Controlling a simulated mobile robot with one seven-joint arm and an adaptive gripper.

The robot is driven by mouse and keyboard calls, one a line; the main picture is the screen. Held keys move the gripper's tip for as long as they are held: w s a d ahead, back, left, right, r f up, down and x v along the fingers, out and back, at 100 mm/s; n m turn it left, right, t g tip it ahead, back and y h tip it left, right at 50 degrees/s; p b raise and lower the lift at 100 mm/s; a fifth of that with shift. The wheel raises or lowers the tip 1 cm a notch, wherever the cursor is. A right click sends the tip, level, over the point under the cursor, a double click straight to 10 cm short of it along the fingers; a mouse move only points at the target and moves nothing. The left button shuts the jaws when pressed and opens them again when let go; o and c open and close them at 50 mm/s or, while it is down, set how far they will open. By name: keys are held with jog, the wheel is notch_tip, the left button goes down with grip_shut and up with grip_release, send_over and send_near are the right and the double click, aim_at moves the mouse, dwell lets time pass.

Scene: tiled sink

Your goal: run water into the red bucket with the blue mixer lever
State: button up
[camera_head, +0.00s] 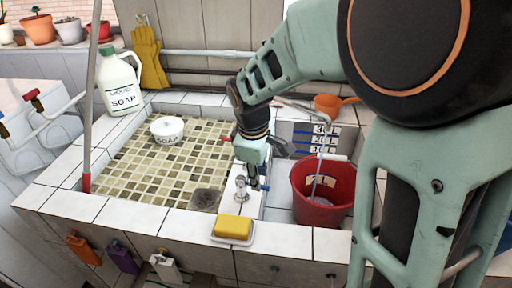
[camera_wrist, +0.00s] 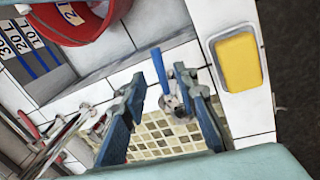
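The red bucket (camera_head: 340,188) stands in the right-hand basin, and its rim shows in the wrist view (camera_wrist: 75,30). A thin grey line drops from the curved spout (camera_head: 300,107) into the bucket. It looks like a stream of water, and a pale patch shows low inside. The blue mixer lever (camera_wrist: 181,75) rises from a chrome body (camera_wrist: 172,103) in the wrist view. My gripper (camera_head: 253,180) is low over the divider between the basins. In the wrist view my gripper (camera_wrist: 180,80) has its fingers apart, with the lever between them, closer to the right finger. Contact cannot be told.
A yellow sponge (camera_head: 233,227) lies in a dish on the front rim. A white soap tub (camera_head: 167,129) sits in the left, tiled basin. A soap jug (camera_head: 119,84) and yellow gloves (camera_head: 149,58) are at the back. An orange scoop (camera_head: 328,103) lies behind the bucket.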

jog(key=shift+w+d+f, duration=0.1)
jog(key=shift+w+f, duration=0.05)
jog(key=shift+f, duration=0.55)
jog(key=shift+w+f, duration=0.1)
jog(key=shift+f, duration=0.55)
jog(key=shift+c, duration=0.4)
grip_shut()
